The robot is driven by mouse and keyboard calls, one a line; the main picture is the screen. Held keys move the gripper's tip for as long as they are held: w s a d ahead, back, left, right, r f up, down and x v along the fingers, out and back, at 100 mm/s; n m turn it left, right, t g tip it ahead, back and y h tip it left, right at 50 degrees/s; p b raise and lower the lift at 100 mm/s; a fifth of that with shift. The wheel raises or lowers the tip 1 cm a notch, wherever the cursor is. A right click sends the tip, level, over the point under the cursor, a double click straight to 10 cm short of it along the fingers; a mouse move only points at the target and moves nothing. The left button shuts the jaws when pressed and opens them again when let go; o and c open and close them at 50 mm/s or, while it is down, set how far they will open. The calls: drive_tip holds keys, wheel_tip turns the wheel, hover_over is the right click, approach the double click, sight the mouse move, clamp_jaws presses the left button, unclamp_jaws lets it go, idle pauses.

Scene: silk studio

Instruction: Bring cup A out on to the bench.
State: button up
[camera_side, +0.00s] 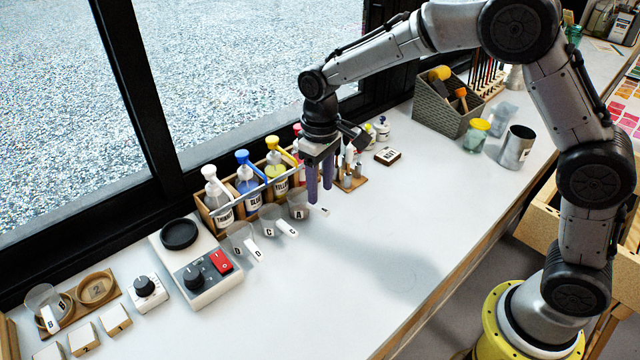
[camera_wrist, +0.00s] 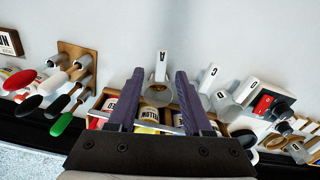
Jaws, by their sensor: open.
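Cup A (camera_side: 298,204) is a small clear cup in the row in front of the bottle rack, at its right end. It also shows in the wrist view (camera_wrist: 157,94), with its white handle (camera_wrist: 161,64) lettered A pointing away from the rack. My gripper (camera_side: 320,196) is open and empty, fingers pointing down, close to cup A. In the wrist view the two purple fingers (camera_wrist: 158,84) stand either side of the cup. I cannot tell whether they touch it or how much height lies between.
Cup C (camera_side: 270,217) and cup D (camera_side: 240,236) stand left of cup A. The rack's bottles, such as the yellow one (camera_side: 276,170), rise close behind. Cup B (camera_side: 43,300) sits far left. A tool block (camera_side: 352,182) is to the right. The bench (camera_side: 400,250) in front is clear.

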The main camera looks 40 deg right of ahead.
sight(320, 207)
drive_tip(key=shift+a+f, duration=0.1)
drive_tip(key=shift+f, duration=2.95)
drive_tip(key=shift+c, duration=0.3)
clamp_jaws()
drive_tip(key=shift+r, duration=0.1)
drive_tip(key=shift+r, duration=1.05)
drive_tip(key=shift+r, duration=0.1)
